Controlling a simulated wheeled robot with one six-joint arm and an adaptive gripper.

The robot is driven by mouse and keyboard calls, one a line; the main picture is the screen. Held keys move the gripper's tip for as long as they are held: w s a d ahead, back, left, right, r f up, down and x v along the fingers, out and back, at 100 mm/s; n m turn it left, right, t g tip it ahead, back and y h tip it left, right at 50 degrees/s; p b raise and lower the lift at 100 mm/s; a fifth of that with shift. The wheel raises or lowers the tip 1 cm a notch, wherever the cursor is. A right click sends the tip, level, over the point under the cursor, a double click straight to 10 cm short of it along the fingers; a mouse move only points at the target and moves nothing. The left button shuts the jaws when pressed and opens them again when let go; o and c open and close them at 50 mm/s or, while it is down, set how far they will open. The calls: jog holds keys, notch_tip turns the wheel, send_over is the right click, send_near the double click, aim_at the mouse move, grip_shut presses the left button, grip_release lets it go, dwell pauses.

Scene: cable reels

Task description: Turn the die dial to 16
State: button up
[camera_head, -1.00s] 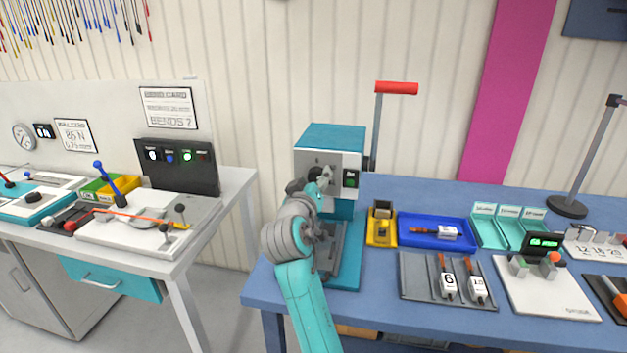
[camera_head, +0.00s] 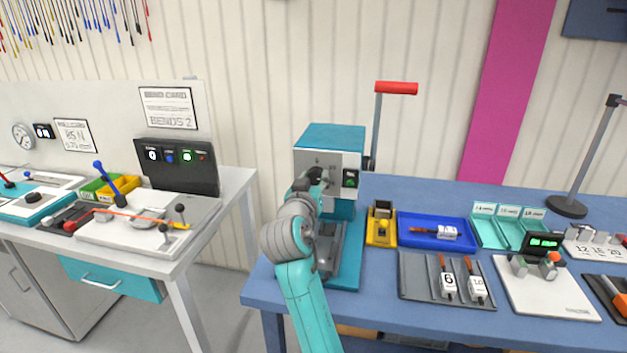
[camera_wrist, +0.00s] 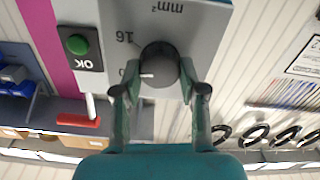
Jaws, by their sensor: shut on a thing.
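The die dial (camera_wrist: 160,58) is a dark round knob on the light grey front face of the crimping machine (camera_wrist: 205,30). The wrist picture is upside down. A white pointer mark on the dial faces picture-left, toward a partly hidden label ending in 0. The label 16 (camera_wrist: 124,38) stands up and left of the dial in that picture, away from the pointer. My gripper (camera_wrist: 160,75) has its fingers on both sides of the dial, shut on it. In the head view my gripper (camera_head: 315,178) is at the teal-topped machine (camera_head: 330,138), and my wrist partly covers the dial.
A green button marked OK (camera_wrist: 77,44) sits beside the dial. The red-handled lever (camera_head: 396,88) rises at the machine's right. A yellow holder (camera_head: 381,238), blue tray (camera_head: 405,230) and grey tray (camera_head: 415,285) stand right of the machine on the blue bench.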

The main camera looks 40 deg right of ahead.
jog(key=m, duration=0.4)
jog(key=shift+m, duration=1.8)
jog(key=o, duration=1.1)
jog(key=shift+o, duration=0.2)
jog(key=v, duration=1.2)
jog(key=shift+s, duration=0.1)
